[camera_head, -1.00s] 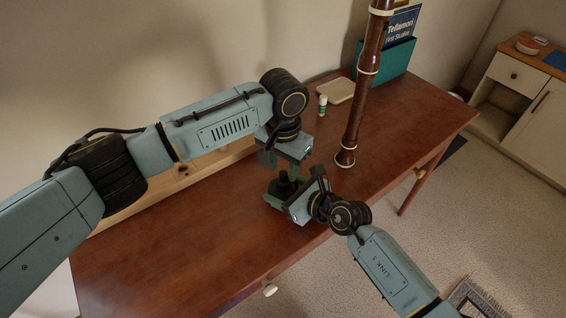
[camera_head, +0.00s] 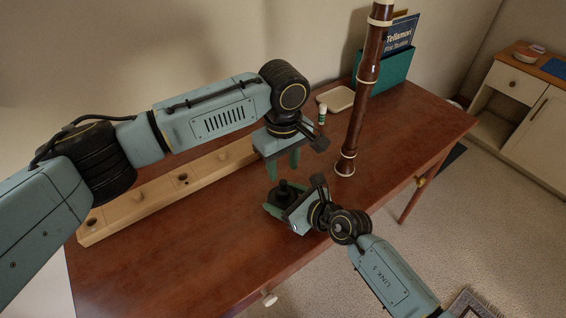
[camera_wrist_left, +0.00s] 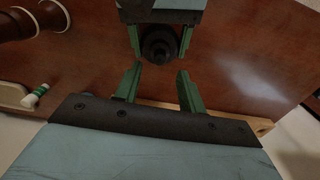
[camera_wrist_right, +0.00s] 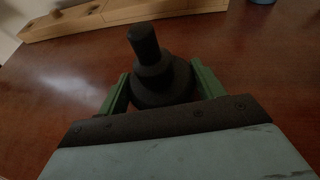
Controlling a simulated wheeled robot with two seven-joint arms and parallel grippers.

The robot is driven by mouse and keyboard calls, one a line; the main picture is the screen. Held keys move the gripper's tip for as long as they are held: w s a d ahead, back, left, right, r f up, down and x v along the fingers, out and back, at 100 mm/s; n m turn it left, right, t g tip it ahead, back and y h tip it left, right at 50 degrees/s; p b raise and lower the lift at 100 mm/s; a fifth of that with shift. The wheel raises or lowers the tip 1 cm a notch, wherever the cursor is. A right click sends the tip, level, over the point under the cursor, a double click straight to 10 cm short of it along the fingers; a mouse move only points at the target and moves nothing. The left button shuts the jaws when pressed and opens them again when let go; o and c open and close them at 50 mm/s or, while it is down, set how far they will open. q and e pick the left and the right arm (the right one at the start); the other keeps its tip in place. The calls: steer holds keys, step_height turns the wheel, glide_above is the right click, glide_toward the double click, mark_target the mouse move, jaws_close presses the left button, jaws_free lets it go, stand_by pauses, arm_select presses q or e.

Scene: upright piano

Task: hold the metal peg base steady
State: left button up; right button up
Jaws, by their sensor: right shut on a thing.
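The dark metal peg base (camera_head: 284,193) stands upright on the brown table, its round foot and narrower peg showing in the right wrist view (camera_wrist_right: 158,75). My right gripper (camera_head: 283,205) is shut on it, with green fingers (camera_wrist_right: 157,92) on both sides of the round foot. My left gripper (camera_head: 283,168) hangs above the table behind the peg base, fingers apart and empty. In the left wrist view the left fingers (camera_wrist_left: 157,85) have bare table between them, and the peg base (camera_wrist_left: 159,45) sits beyond their tips in the right gripper.
A long wooden block with holes (camera_head: 150,195) lies along the back of the table. A tall brown woodwind (camera_head: 362,85) stands upright right of my grippers. A small tube (camera_head: 321,114), a cream dish (camera_head: 337,98) and a teal book holder (camera_head: 390,70) stand at the back right. The front left table is clear.

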mark_target(283, 182)
stand_by(0.3)
arm_select(q)
steer(key=shift+f, duration=4)
